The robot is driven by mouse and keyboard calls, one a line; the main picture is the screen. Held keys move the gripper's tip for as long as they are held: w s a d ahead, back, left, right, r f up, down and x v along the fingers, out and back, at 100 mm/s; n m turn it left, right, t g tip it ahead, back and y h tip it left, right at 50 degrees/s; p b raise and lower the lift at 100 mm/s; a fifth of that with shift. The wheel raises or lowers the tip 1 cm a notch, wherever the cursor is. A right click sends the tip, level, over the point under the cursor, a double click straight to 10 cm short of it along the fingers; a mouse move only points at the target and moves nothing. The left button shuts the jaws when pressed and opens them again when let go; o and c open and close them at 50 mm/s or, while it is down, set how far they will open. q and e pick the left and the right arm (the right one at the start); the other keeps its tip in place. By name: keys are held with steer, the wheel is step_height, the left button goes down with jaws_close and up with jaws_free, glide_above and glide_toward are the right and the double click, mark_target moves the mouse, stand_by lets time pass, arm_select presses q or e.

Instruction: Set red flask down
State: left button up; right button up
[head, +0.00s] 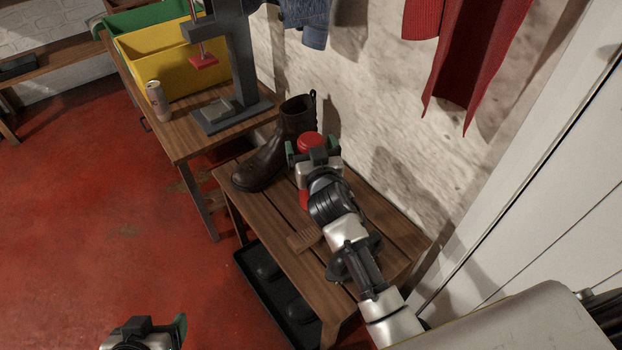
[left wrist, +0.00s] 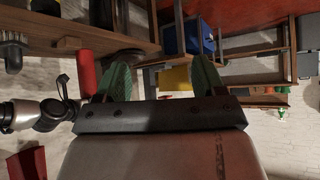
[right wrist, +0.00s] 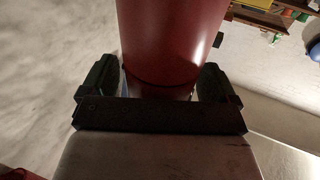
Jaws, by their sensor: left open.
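The red flask (head: 311,141) is upright over the slatted wooden bench (head: 268,208), just right of the dark boot. My right gripper (head: 313,155) has its fingers on either side of the flask and hides much of its middle. In the right wrist view the flask (right wrist: 172,40) fills the space between the fingers, which look closed on it. The flask also shows in the left wrist view (left wrist: 87,72), its base close to the bench; contact is unclear. My left gripper (head: 148,335) is low at the bottom left, open and empty, as its spread fingers show (left wrist: 161,80).
A tray (head: 252,282) with dark shoes is underneath. The workbench (head: 180,143) at left holds a can (head: 158,101), a press (head: 236,60) and a yellow bin (head: 168,65). Clothes hang above.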

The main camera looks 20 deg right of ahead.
steer(key=c, duration=1.5)
steer(key=shift+r, duration=0.15)
steer(key=shift+c, duration=0.2)
